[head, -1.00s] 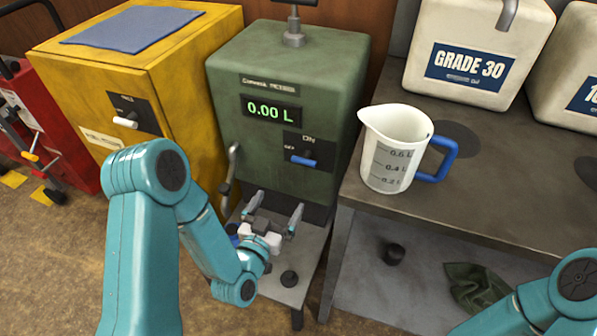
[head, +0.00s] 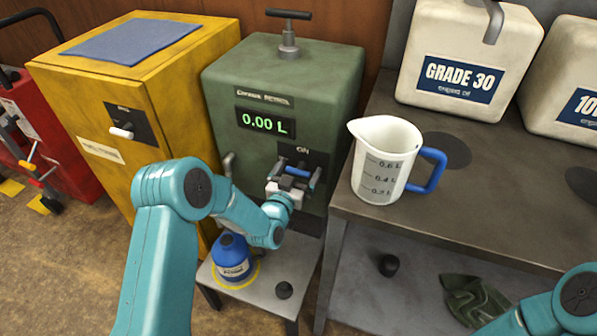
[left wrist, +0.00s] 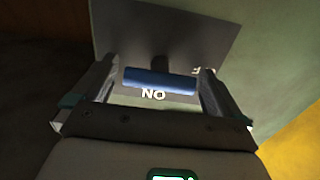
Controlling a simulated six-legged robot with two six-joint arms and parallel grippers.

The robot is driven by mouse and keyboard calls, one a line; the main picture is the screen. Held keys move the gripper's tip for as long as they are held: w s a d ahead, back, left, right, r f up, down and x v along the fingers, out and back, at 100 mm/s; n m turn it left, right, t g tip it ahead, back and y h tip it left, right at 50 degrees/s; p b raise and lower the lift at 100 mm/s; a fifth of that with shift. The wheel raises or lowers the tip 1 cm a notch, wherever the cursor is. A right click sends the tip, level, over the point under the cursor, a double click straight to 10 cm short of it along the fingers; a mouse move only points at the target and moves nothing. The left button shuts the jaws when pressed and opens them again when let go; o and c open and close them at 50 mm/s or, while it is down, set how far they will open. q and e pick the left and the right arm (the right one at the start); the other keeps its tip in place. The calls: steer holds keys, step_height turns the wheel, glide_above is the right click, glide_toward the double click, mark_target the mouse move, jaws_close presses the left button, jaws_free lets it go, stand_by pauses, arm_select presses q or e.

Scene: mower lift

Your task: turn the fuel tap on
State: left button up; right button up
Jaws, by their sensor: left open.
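The green dispenser (head: 225,85) reads 0.00 L. On its front is a dark plate (head: 314,153) marked ON at the top. A blue tap handle (head: 298,171) lies horizontally across this plate, below the ON mark. My left gripper (head: 299,173) is at the handle in the head view. In the left wrist view the blue handle (left wrist: 160,78) lies crosswise between the open fingers of my left gripper (left wrist: 158,73), with no clear contact at either side. The ON mark appears upside down there, and the OFF mark is mostly hidden by a finger. My right gripper is out of view.
A yellow cabinet (head: 175,105) with a white handle (head: 122,131) is at left. A measuring jug (head: 378,165) and pale containers (head: 462,60) stand on the bench (head: 420,215) at right.

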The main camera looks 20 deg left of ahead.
arm_select(q)
steer(key=c, duration=0.7)
steer(key=shift+f+m+b, duration=0.2)
steer(key=shift+m+b, duration=0.4)
steer(key=shift+b, duration=0.35)
steer(key=m+b, duration=0.7)
steer(key=b, duration=0.1)
steer(key=shift+d+f+m+b, duration=0.1)
steer(key=shift+d+m+b, duration=0.05)
steer(key=shift+m+b, duration=0.55)
steer(key=shift+m, duration=0.1)
steer(key=m+b, duration=0.2)
steer(key=m, duration=0.1)
steer(key=shift+m+b, duration=0.35)
steer(key=shift+m, duration=0.05)
steer(key=shift+m+b, duration=1.05)
steer(key=shift+m, duration=1.05)
